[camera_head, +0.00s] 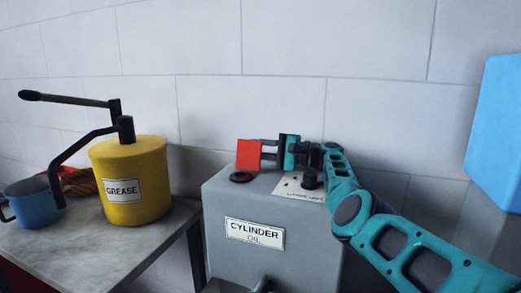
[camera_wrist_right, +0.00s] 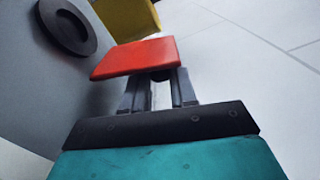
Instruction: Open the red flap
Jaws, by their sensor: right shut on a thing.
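The red flap (camera_head: 249,154) stands tilted up above the top of the grey cylinder oil tank (camera_head: 222,212), beside a dark round fitting (camera_head: 241,177). My right gripper (camera_head: 264,150) reaches in from the right and is shut on the red flap. In the right wrist view the red flap (camera_wrist_right: 135,58) lies across the fingertips of the gripper (camera_wrist_right: 158,78) and hides part of them. The dark round fitting (camera_wrist_right: 68,27) is at the upper left there, apart from the flap. My left gripper is not in view.
A yellow grease pot (camera_head: 130,200) with a black pump handle stands left on a marble-topped table (camera_head: 85,250), near a blue mug (camera_head: 33,203). A white tiled wall (camera_head: 290,60) is close behind the tank. A blue box (camera_head: 497,130) is at the right edge.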

